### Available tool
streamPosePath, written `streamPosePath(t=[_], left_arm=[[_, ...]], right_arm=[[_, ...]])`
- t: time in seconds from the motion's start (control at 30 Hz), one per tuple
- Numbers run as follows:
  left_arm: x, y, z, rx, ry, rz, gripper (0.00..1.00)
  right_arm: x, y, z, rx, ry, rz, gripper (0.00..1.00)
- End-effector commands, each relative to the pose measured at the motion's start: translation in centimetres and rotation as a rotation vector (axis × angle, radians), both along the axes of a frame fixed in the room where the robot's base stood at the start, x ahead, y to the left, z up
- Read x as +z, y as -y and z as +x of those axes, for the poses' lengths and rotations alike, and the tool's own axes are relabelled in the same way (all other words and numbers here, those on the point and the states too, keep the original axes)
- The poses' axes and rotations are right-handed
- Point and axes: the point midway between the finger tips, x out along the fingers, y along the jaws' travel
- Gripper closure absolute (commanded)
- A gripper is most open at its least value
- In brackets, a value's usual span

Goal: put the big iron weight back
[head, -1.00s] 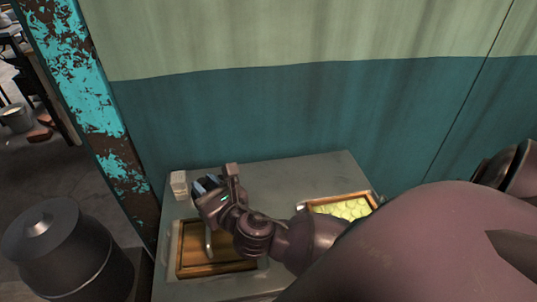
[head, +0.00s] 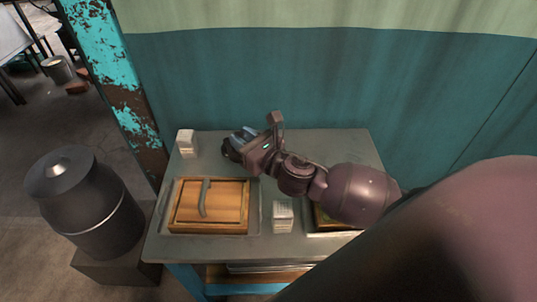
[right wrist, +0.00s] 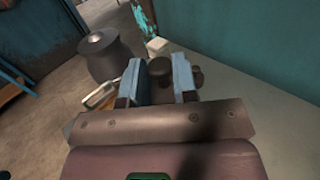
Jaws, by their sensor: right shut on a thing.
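A dark, rounded iron weight (head: 230,153) is at the fingertips of my right gripper (head: 243,138), near the back of the grey table. My right gripper is shut on it. In the right wrist view the dark weight (right wrist: 196,76) shows beside and behind the right finger of the gripper (right wrist: 171,78); the fingers hide part of it. I cannot tell whether the weight touches the table. My left gripper is not in view.
A wooden box (head: 237,187) with a grey handle sits in a tray on the grey table (head: 330,145). White blocks stand at the back left (head: 187,143) and front middle (head: 282,215). My arm covers most of the right tray. A dark can (head: 87,205) stands left.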

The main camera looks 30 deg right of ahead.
Motion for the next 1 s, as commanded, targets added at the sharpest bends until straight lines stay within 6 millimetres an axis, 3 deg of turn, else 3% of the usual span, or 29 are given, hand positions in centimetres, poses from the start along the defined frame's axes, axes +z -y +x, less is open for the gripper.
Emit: streamPosePath(t=[0.2,0.37,0.7,1.0], left_arm=[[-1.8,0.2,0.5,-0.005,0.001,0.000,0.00],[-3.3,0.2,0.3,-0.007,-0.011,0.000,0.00],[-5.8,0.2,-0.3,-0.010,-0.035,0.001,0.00],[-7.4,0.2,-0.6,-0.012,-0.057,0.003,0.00]], right_arm=[[-1.1,3.0,2.8,0.157,0.003,-0.005,1.00],[-0.9,5.7,4.8,0.274,0.003,-0.007,1.00],[2.1,11.1,7.6,0.465,0.003,-0.007,1.00],[5.4,14.0,8.7,0.567,0.004,-0.002,1.00]])
